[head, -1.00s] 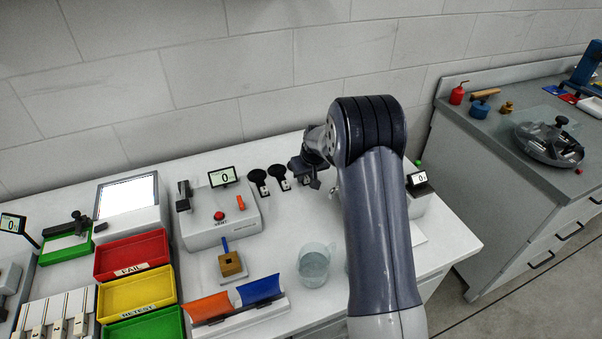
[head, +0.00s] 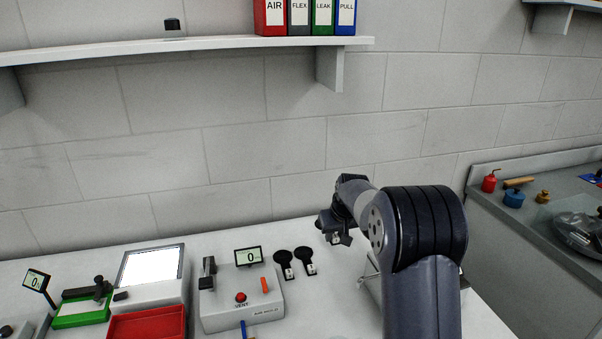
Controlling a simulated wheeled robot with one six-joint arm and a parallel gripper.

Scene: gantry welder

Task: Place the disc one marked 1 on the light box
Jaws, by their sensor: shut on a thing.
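The light box (head: 151,265) is a white box with a bright lit top, at the left of the bench; its top is clear apart from a small dark item at its front left. Two black round discs with white-labelled handles, a left one (head: 284,259) and a right one (head: 305,256), are at the bench's back; their marks are too small to read. My gripper (head: 338,239) is right of them, above the bench, far right of the light box. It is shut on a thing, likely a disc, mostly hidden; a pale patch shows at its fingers.
Between the light box and the discs stands a white tester (head: 242,305) with a display (head: 248,257) and an upright post. A red tray (head: 147,324) is in front of the light box, a green-based device (head: 82,309) left of it. A shelf (head: 200,48) hangs above.

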